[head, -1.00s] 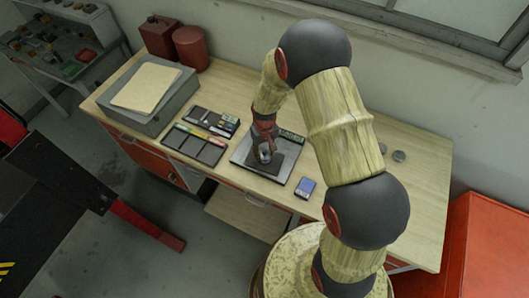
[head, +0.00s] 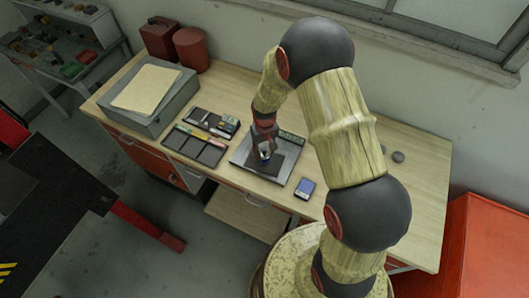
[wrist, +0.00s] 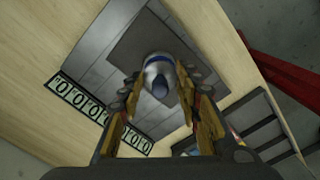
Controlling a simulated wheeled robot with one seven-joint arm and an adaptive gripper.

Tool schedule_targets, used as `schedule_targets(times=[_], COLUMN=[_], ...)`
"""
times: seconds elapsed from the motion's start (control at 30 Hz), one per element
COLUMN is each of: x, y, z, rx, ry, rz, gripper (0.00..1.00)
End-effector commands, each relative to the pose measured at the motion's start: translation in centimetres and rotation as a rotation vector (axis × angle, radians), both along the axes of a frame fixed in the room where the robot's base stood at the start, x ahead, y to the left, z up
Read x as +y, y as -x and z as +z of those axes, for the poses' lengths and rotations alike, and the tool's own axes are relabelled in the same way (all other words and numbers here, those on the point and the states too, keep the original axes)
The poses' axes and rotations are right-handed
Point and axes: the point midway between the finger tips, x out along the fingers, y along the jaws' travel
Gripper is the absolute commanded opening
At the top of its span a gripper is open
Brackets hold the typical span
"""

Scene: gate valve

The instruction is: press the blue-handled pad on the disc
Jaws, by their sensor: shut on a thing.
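My gripper (head: 264,152) is low over a grey tray (head: 246,157) on the workbench. In the wrist view, my gripper (wrist: 158,90) is shut on a rounded white-and-blue piece, the blue-handled pad (wrist: 158,70), which sits between the fingertips. Its underside is hidden, and I cannot tell whether it touches what is below. A dark square plate (wrist: 190,35) lies beneath it on the tray; it also shows in the head view (head: 288,160). I cannot make out a disc under the pad. Two small grey round pieces lie at the right, one clear (head: 398,156).
A compartment tray (head: 193,148) lies left of the grey tray. A small blue-topped block (head: 305,188) lies to its right. A grey box (head: 148,105) and red canisters (head: 190,48) stand further left.

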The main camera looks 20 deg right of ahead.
Motion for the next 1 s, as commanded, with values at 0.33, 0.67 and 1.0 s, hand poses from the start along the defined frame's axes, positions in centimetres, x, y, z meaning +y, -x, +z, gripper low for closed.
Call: schedule_targets(times=[0.33, 0.67, 1.0], x=[0.0, 0.0, 0.0], y=[-0.1, -0.1, 0.0], z=[2.8, 5.2, 5.3], rx=[-0.001, -0.002, 0.0], ry=[0.0, 0.0, 0.0], rz=[0.0, 0.0, 0.0], gripper=[0.14, 0.14, 0.14])
